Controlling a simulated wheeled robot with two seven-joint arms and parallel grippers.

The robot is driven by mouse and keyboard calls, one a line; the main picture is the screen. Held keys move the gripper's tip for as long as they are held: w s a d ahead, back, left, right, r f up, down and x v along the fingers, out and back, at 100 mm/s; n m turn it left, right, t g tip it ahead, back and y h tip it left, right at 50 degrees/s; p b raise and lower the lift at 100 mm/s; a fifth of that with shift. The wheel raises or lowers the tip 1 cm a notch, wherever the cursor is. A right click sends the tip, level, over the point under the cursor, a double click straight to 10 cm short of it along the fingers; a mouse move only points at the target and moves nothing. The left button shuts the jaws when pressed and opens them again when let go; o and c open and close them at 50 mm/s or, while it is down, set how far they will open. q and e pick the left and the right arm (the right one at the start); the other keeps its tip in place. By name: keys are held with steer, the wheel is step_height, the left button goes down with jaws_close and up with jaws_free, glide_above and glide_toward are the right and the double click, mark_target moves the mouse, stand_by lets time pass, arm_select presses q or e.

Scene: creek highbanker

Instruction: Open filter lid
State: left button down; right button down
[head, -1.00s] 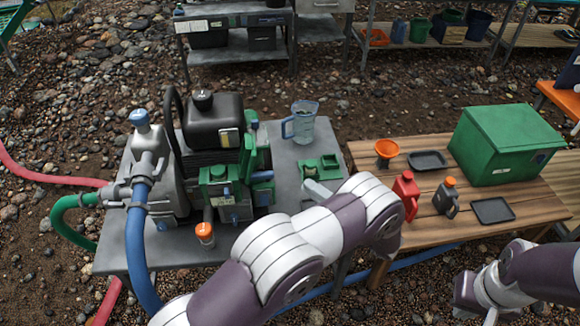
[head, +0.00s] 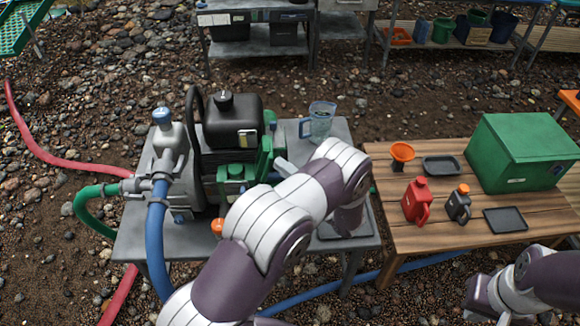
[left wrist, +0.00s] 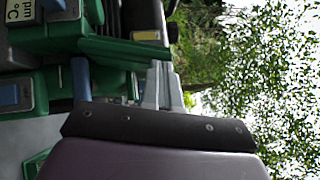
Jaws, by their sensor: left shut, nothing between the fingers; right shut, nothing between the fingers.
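The pump engine on the grey table has a black tank (head: 235,118) on top and green housing parts (head: 265,158) on its right side. I cannot tell for certain which green part is the filter lid. In the left wrist view a green, ledge-like part (left wrist: 120,50) with a white label lies just beside the fingertips. My left gripper (head: 284,167) is shut and empty, pointing left at the engine's right side; its fingers also show in the left wrist view (left wrist: 161,82). I cannot tell whether they touch the green part. My right gripper (head: 478,312) is low at the right, shut and empty.
A clear jug (head: 318,122) stands behind my left arm on the grey table (head: 150,243). The wooden table (head: 425,238) holds a green box (head: 520,150), red can (head: 416,200), dark bottle (head: 459,203), orange funnel (head: 402,153) and trays. Hoses run at the left.

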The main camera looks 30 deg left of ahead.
mark_target(270, 163)
arm_select(q)
steer(key=a+r+p, duration=0.1)
steer(key=s+n+h+p, duration=0.1)
steer(key=p, duration=0.1)
steer(key=a+r+n+h+p, duration=0.1)
steer(key=p, duration=0.1)
steer(key=shift+s+a+r+g, duration=0.3)
steer(key=shift+s+r+g, duration=0.05)
steer(key=shift+g, duration=0.05)
steer(key=shift+s+a+f, duration=0.1)
steer(key=shift+a, duration=0.05)
steer(key=shift+f, duration=0.1)
